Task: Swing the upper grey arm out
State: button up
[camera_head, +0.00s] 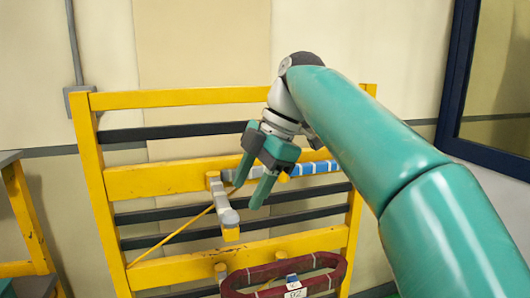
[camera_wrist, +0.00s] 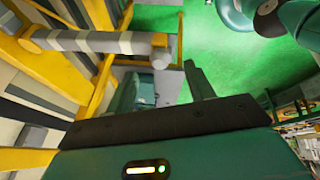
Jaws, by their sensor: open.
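A grey arm (camera_head: 222,203) with a pale band and a yellow end points out and down from the upper yellow rail in the head view. In the wrist view a grey bar with paler bands (camera_wrist: 95,41) runs across the upper left to a rounded grey end. My gripper (camera_head: 246,195) is open, its teal fingers pointing down just right of the grey arm; from the head view I cannot tell whether they touch. In the wrist view, my gripper (camera_wrist: 163,82) shows its two fingers apart, with the bar's end above the space between them.
A yellow frame (camera_head: 160,180) with black slats stands before the wall. A blue-and-white banded piece (camera_head: 320,167) lies along its rail at right. A dark red coil (camera_head: 325,283) with a white label is low in front. Green floor (camera_wrist: 215,55) shows open in the wrist view.

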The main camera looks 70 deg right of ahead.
jog(key=v, duration=0.7)
jog(key=shift+r, duration=0.4)
jog(key=shift+s+d, duration=0.1)
